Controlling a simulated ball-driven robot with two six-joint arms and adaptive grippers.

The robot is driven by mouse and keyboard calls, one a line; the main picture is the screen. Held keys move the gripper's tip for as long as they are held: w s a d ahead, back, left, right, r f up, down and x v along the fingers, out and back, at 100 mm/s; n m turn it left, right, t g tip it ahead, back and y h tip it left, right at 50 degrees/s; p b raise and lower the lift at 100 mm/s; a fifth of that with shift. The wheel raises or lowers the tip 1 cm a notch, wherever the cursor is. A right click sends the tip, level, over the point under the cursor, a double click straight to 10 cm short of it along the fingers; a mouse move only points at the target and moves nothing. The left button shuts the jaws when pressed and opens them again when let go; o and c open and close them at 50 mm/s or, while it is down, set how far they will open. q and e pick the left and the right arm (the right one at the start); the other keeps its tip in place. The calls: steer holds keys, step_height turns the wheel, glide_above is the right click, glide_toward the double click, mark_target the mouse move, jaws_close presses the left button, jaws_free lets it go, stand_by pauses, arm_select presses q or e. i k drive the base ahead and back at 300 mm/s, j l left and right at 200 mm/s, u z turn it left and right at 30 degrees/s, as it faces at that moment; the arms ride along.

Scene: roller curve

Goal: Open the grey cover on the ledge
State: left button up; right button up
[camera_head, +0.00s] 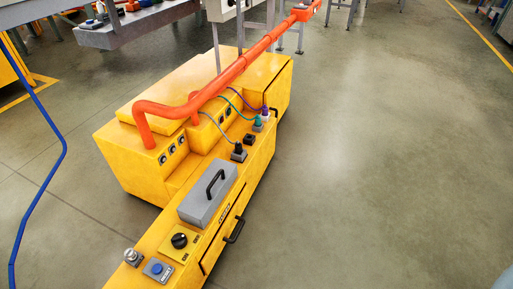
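The grey cover (195,207) lies flat and closed on the yellow ledge (152,240) of the machine, left of the picture's middle. It is a box-like grey lid with a black arched handle (222,176) standing up from its top. What is under the cover is hidden. Neither of my grippers shows in this view. Nothing is touching the cover or its handle.
In front of the cover are a black knob (179,241), a blue button (157,268) and a metal-topped switch (132,257). Behind it are plugs with cables (239,152). An orange pipe (240,66) runs above the machine. The right floor is clear.

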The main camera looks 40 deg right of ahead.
mark_target(209, 186)
steer(key=z, duration=0.7)
